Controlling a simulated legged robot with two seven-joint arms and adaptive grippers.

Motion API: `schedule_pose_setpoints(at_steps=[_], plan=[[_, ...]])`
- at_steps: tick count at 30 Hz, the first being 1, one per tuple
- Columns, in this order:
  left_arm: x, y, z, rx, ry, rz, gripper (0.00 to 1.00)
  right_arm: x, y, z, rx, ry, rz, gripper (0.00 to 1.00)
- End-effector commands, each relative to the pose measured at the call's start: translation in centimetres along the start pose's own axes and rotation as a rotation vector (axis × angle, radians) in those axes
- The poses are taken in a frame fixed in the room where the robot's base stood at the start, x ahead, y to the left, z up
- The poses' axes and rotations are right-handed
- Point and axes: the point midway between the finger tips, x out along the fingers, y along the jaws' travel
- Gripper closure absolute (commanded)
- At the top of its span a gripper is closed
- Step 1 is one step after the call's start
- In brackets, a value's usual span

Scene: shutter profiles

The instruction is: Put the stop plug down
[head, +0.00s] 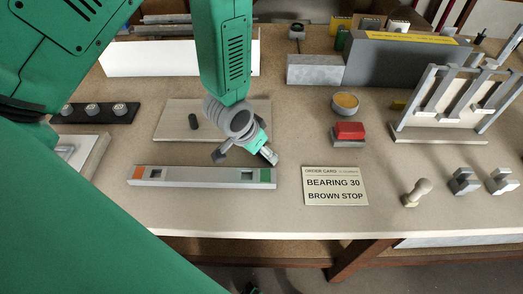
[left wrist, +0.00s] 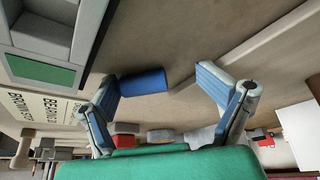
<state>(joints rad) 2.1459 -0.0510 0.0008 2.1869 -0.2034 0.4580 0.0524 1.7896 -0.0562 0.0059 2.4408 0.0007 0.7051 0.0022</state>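My left gripper (head: 245,157) is low over the table, between the pale board and the grey profile. In the left wrist view the gripper (left wrist: 165,92) has its two fingers spread wide, with nothing clamped between them. A dark blue cylinder, seemingly a stop plug (left wrist: 143,82), lies on its side by the tip of the left-hand finger; I cannot tell whether they touch. This blue plug is not made out in the head view. Another dark plug (head: 193,121) is on the pale board (head: 171,133).
The grey profile (head: 205,177) with orange and green ends lies in front. The order card (head: 335,186) reads "BEARING 30, BROWN STOP".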

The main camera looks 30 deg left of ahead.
Motion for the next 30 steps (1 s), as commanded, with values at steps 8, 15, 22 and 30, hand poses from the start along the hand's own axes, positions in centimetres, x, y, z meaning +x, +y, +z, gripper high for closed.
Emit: schedule_pose_setpoints(at_steps=[8,15,22,30], plan=[[0.2,0.3,1.6,0.004,-0.036,0.001,0.40,0.2,0.1,0.0,0.003,0.000,0.002,0.60],[0.2,0.0,1.7,0.001,-0.034,0.009,0.40,0.1,0.1,0.0,0.002,0.000,0.001,0.60],[0.2,0.0,1.6,0.002,-0.035,0.002,0.40,0.1,0.1,0.0,0.002,0.000,0.001,0.60],[-1.0,0.1,0.9,0.002,-0.033,0.002,0.40,-0.7,0.1,0.0,0.002,-0.001,0.001,0.60]])
